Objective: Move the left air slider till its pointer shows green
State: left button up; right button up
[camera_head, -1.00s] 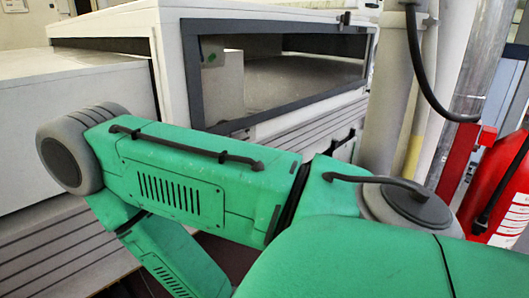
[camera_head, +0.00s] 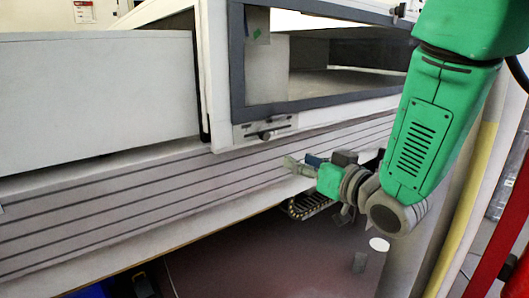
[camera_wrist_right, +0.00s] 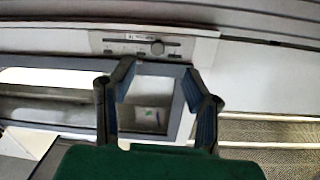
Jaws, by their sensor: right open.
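An air slider (camera_head: 268,134), a dark bar with a round knob on a pale plate, sits below the left end of the tunnel window's dark frame. It also shows in the right wrist view (camera_wrist_right: 157,47), upside down, beyond my fingers. A small green patch (camera_head: 257,33) shows on a grey panel at the window's upper left; I cannot make out a pointer there. My right gripper (camera_head: 289,165) is open and empty, below and slightly right of the slider, apart from it. In the right wrist view its two fingers (camera_wrist_right: 158,82) are spread. My left gripper is not in view.
The dark window frame (camera_head: 340,105) and a ribbed grey ledge (camera_head: 150,190) run beside my right gripper. A large pale box (camera_head: 95,95) stands at the left. Red equipment (camera_head: 503,235) and a yellow-striped post (camera_head: 465,205) are at the right.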

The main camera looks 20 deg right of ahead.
aim_at(267, 137)
jog(key=b+x, duration=0.1)
jog(key=x, duration=0.3)
jog(key=r+b+x, duration=0.1)
jog(key=x, duration=0.3)
jog(key=r+b+x, duration=0.1)
jog(key=x, duration=0.4)
jog(key=shift+w+a, duration=0.1)
jog(key=shift+w+f, duration=0.1)
jog(key=shift+w, duration=0.15)
jog(key=shift+w+d, duration=0.15)
jog(key=shift+d, duration=0.1)
jog(key=shift+a, duration=0.25)
grip_shut()
jog(key=shift+d, duration=0.1)
